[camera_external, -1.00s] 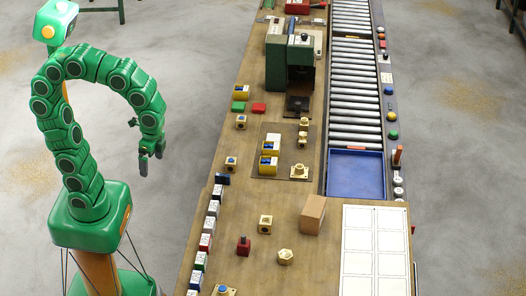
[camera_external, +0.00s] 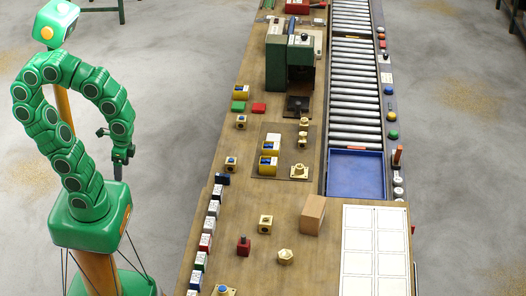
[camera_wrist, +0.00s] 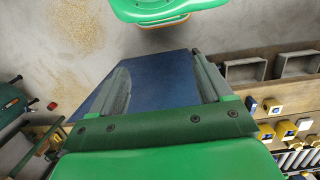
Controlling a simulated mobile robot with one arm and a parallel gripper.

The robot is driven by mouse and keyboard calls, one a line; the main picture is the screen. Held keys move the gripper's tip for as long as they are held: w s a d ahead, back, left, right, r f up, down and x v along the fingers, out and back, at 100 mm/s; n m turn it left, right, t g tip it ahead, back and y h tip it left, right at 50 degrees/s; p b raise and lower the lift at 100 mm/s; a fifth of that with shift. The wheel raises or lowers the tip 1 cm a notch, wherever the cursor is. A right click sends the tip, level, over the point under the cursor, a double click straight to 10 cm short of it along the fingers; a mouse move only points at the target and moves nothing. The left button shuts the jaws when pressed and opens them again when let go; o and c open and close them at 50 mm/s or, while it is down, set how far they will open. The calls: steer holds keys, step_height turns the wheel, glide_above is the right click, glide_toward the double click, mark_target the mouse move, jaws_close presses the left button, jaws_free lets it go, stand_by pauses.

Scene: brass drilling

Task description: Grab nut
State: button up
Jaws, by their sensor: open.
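A brass six-sided piece that looks like the nut (camera_external: 285,257) lies on the front part of the wooden bench in the external view. My gripper (camera_external: 118,172) hangs in the air left of the bench, pointing down and well away from the nut. In the wrist view my gripper (camera_wrist: 160,78) is open, with its two fingers apart and no nut between them. I cannot make out the nut in the wrist view.
A brass block (camera_external: 265,224), a red piece (camera_external: 243,246) and a cardboard-brown box (camera_external: 312,214) stand near the nut. A white panel (camera_external: 375,250) lies to the right. A blue tray (camera_external: 356,174) sits at the roller conveyor's end (camera_external: 355,100).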

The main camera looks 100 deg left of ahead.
steer(key=w+a+r+m+y, duration=0.1)
steer(key=w+a+m+y, duration=0.2)
steer(key=w, duration=0.5)
steer(key=w+a+r+m+y, duration=0.1)
steer(key=w+a+y, duration=0.1)
steer(key=w+a, duration=0.45)
steer(key=w+d+f+m+t+y, duration=0.1)
steer(key=w+d+m+y, duration=0.15)
steer(key=w, duration=0.65)
steer(key=w+d+m+t+y, duration=0.15)
steer(key=w+m, duration=0.25)
steer(key=w, duration=0.5)
steer(key=m+t+y, duration=0.1)
steer(key=m+t, duration=0.7)
steer(key=m, duration=0.8)
glide_toward(281, 257)
steer(key=x, duration=0.2)
steer(key=shift+w+a+f, duration=0.15)
steer(key=shift+a+f, duration=0.05)
steer(key=shift+f, duration=0.1)
steer(key=shift+x, duration=3.85)
steer(key=shift+r, duration=0.15)
steer(key=shift+c, duration=0.4)
